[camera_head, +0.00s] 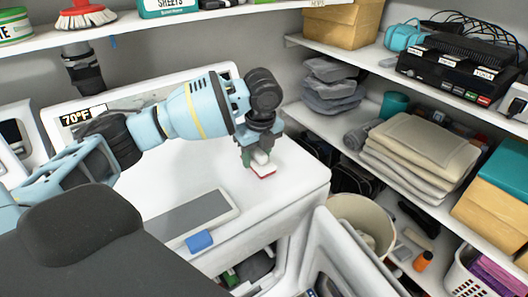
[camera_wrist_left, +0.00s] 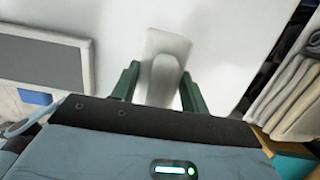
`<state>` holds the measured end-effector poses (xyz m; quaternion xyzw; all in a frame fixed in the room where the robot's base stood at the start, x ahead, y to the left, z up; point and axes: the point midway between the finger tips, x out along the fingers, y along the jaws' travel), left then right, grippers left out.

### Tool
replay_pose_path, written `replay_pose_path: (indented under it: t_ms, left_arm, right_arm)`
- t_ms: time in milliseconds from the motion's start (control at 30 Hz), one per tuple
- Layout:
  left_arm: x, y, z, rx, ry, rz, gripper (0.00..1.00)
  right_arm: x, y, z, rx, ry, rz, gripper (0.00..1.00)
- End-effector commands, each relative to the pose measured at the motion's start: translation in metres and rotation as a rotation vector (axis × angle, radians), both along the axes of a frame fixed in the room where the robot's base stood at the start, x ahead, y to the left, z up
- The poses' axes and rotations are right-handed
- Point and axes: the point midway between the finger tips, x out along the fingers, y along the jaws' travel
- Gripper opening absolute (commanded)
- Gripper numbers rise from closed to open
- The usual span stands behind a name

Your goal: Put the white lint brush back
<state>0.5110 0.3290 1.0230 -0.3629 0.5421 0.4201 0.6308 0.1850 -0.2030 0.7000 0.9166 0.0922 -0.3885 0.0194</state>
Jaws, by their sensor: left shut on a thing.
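The white lint brush (camera_head: 262,166) is at the right part of the white machine's top (camera_head: 300,188) in the head view, with a red edge along its underside. My left gripper (camera_head: 256,158) comes down over it from above and is shut on it. In the left wrist view the brush (camera_wrist_left: 165,60) shows as a white block with a rounded grip between the two green fingers of my left gripper (camera_wrist_left: 160,88). I cannot tell whether the brush touches the top or is just above it. My right gripper is not in view.
A grey panel with a blue tab (camera_head: 199,241) lies left of the brush. Shelves on the right hold folded towels (camera_head: 420,150) and grey cloths (camera_head: 332,85). A bin (camera_head: 362,222) stands below right.

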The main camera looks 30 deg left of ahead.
Motion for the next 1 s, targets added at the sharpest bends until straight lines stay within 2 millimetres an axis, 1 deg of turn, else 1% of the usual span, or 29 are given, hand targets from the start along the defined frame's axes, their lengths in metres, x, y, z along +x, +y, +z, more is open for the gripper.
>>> replay_pose_path:
  t_ms: [33,200,333,433,667,767,900,1000]
  left_arm:
    - [0.010,0.003,-0.003,0.000,0.002,0.003,0.11]
    - [0.037,0.014,-0.006,0.001,0.002,0.003,0.11]
    - [0.050,0.019,-0.006,0.000,0.002,0.001,0.11]
    - [0.054,0.021,-0.006,0.000,0.001,0.001,0.11]
    - [0.057,0.021,-0.005,0.000,-0.001,0.000,0.11]
    - [0.062,0.023,-0.007,0.000,0.000,0.001,0.11]
    - [0.060,0.024,-0.027,0.002,0.002,-0.001,0.11]
    - [0.061,0.024,-0.038,0.001,0.000,0.000,0.11]
  right_arm:
    - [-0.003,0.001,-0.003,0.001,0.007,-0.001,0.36]
    - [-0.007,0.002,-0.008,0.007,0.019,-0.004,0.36]
    - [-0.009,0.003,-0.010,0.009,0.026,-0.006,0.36]
    - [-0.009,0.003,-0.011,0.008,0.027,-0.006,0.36]
    - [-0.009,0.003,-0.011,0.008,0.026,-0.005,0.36]
    - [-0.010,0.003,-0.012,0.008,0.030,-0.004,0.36]
    - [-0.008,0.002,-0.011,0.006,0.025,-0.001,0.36]
    - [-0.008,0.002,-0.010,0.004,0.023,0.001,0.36]
